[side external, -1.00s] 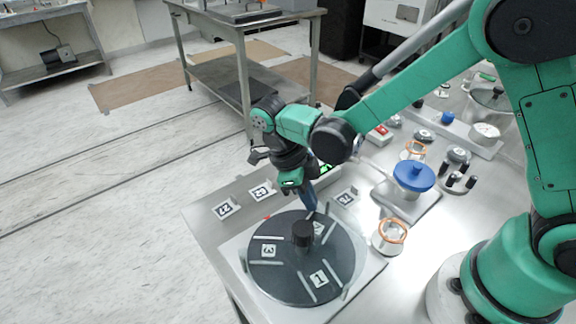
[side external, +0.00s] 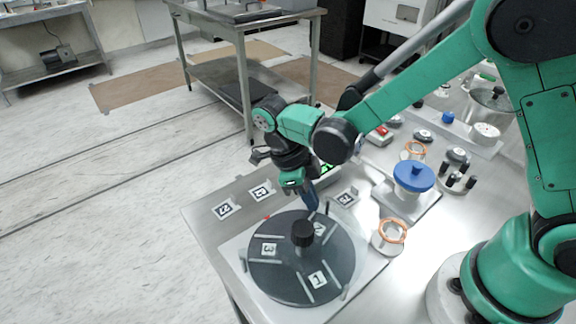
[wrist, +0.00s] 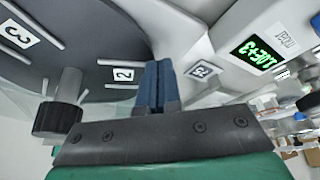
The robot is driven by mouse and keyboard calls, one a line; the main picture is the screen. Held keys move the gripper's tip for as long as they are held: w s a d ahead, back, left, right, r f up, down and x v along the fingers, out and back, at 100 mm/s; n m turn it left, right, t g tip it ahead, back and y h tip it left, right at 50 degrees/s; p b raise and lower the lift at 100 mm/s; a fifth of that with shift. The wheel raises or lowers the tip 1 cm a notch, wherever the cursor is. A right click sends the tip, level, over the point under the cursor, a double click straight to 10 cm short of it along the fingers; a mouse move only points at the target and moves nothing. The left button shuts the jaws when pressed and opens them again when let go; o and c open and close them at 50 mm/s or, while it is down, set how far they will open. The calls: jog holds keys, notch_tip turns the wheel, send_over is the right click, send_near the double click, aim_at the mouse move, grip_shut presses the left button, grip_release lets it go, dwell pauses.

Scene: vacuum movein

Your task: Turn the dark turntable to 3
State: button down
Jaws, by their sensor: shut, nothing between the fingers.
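The dark turntable (side external: 280,284) lies flat on a pale square base, with a black knob (side external: 303,234) standing up from it. Its marks show 3 (side external: 269,249) on the left, 1 (side external: 317,279) toward the front and 2 (side external: 321,229) toward the back right, with raised bars between them. My gripper (side external: 313,206) points down at the back right part of the disc, close to mark 2. In the wrist view, its blue fingers (wrist: 157,82) are together and empty, beside mark 2 (wrist: 123,74). I cannot tell whether they touch a bar.
A small red mark (side external: 267,217) sits at the disc's back edge. Tag plates (side external: 261,192) stand behind it. A blue-topped device (side external: 413,177) and an orange ring (side external: 392,231) are to the right. A lit green display (wrist: 257,48) shows in the wrist view.

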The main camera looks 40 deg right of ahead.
jog(key=w, duration=0.2)
jog(key=w+a, duration=0.1)
jog(key=w, duration=0.1)
jog(key=shift+a, duration=0.1)
jog(key=d+v, duration=0.2)
jog(key=v, duration=0.6)
jog(key=shift+w+a+r, duration=0.35)
jog(key=shift+a+r, duration=0.15)
jog(key=shift+r, duration=0.05)
jog(key=c, duration=1.4)
grip_release()
jog(key=shift+r, duration=0.25)
jog(key=o, duration=0.4)
jog(key=shift+a+r, duration=0.1)
jog(key=shift+r, duration=0.1)
jog(key=shift+c, duration=0.2)
jog(key=o, duration=0.7)
jog(key=s+n, duration=0.1)
jog(key=s+a+r+n+t, duration=0.1)
jog(key=shift+s+a, duration=0.25)
jog(key=n+t+y, duration=0.2)
jog(key=n+y, duration=0.1)
jog(key=n, duration=0.4)
send_over(303, 227)
jog(key=shift+w+f, duration=0.15)
jog(key=shift+w, duration=0.15)
jog(key=shift+s+f+n, duration=0.15)
jog(key=shift+s+n, duration=0.15)
jog(key=shift+n, duration=0.1)
jog(key=shift+f, duration=2.8)
